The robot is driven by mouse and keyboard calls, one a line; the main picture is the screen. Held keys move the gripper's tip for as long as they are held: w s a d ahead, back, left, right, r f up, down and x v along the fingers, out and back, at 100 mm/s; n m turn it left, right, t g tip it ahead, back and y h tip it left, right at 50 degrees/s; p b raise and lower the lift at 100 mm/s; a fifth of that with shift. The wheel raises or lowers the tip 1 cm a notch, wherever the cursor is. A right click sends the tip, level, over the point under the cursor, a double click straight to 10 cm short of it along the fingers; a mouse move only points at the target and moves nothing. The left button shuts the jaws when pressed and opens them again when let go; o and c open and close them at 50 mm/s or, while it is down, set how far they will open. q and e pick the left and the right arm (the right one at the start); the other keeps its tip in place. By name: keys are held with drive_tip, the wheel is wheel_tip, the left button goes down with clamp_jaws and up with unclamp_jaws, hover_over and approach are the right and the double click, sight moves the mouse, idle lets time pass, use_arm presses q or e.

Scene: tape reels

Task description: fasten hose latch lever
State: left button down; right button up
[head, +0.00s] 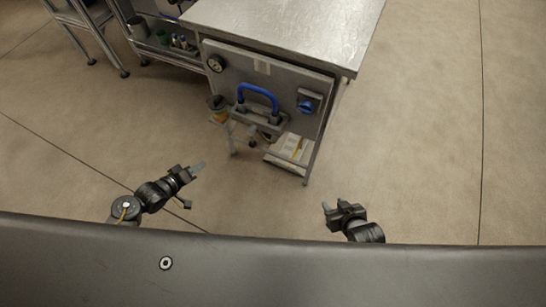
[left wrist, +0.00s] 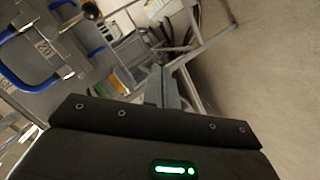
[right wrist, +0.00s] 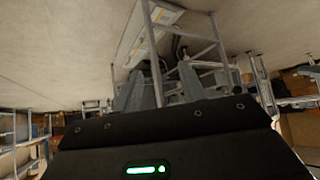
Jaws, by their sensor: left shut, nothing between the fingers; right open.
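The blue hose (head: 258,92) arches over the front of a grey panel (head: 228,67) on the metal table. Both its ends meet a grey block (head: 262,123) low on the panel. A small dark-ended part, perhaps the latch lever (head: 252,140), hangs below; its position is unclear. In the left wrist view the hose (left wrist: 22,82) is at the left, with a dark knob (left wrist: 91,10) at the top. My left gripper (head: 200,166) is shut and empty, in front of the panel and to its left. My right gripper (head: 333,207) is open and empty, in front and to the right, apart from everything.
A gauge (head: 215,64) and a blue rotary switch (head: 308,103) sit on the panel. A white box (head: 288,150) is under the table. An orange-and-dark container (head: 218,108) is at the panel's left. Open floor (head: 420,150) lies right.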

sight(252, 140)
use_arm(q)
drive_tip(key=w+d+r+h+b, duration=0.1)
drive_tip(key=d+r+h+b, duration=0.2)
drive_tip(key=r+b, duration=0.4)
drive_tip(key=shift+w+d+r+m+h, duration=0.15)
drive_tip(key=shift+w+d+m+h, duration=0.2)
drive_tip(key=shift+h, duration=0.45)
use_arm(e)
wheel_tip(252, 140, up, 11)
drive_tip(key=a+t+y, duration=0.1)
drive_tip(key=t, duration=0.2)
drive_tip(key=shift+w+f+n, duration=0.15)
drive_tip(key=shift+f+n, duration=0.05)
drive_tip(key=shift+n, duration=0.1)
use_arm(q)
drive_tip(key=shift+s, duration=0.1)
use_arm(e)
drive_tip(key=shift+a, duration=0.15)
